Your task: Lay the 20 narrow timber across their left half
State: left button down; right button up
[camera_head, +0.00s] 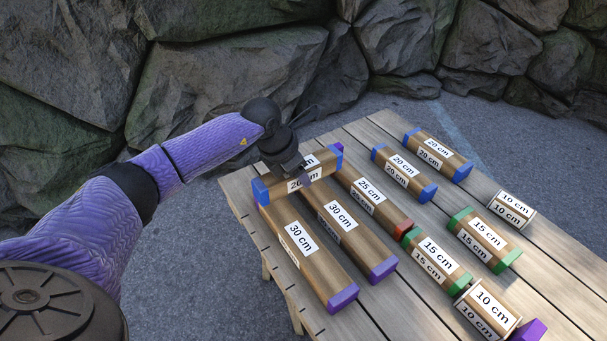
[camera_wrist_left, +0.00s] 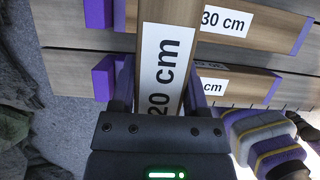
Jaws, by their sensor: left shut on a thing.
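My left gripper (camera_head: 300,172) is shut on a 20 cm timber (camera_head: 275,187) with blue ends. This timber spans crosswise over the far-left ends of two 30 cm timbers, the near one (camera_head: 315,262) and the other (camera_head: 358,240). I cannot tell whether it rests on them or hangs just above. In the left wrist view the held timber (camera_wrist_left: 172,60) runs between the fingers (camera_wrist_left: 160,92), over the purple-ended 30 cm timbers (camera_wrist_left: 245,84). Another 20 cm timber (camera_head: 403,171) lies in the middle, and one more (camera_head: 437,156) lies behind it. My right gripper is not in view.
On the plank table (camera_head: 365,128) lie a 25 cm timber (camera_head: 368,197) beside the 30 cm pair, 15 cm timbers (camera_head: 437,262) (camera_head: 485,240) with green ends, and 10 cm blocks (camera_head: 487,305) (camera_head: 513,208). A rock wall (camera_head: 230,80) stands behind.

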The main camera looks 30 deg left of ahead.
pick_arm(q)
jog(key=shift+a, duration=0.15)
jog(key=shift+f+b, duration=0.5)
jog(key=shift+f, duration=0.1)
notch_tip(320, 180, down, 4)
jog(key=b, duration=0.3)
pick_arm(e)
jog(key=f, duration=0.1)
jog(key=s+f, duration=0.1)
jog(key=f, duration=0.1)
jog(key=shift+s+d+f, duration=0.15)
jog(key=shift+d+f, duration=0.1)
pick_arm(q)
jog(key=shift+f, duration=0.35)
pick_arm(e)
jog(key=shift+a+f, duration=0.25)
pick_arm(q)
grip_release()
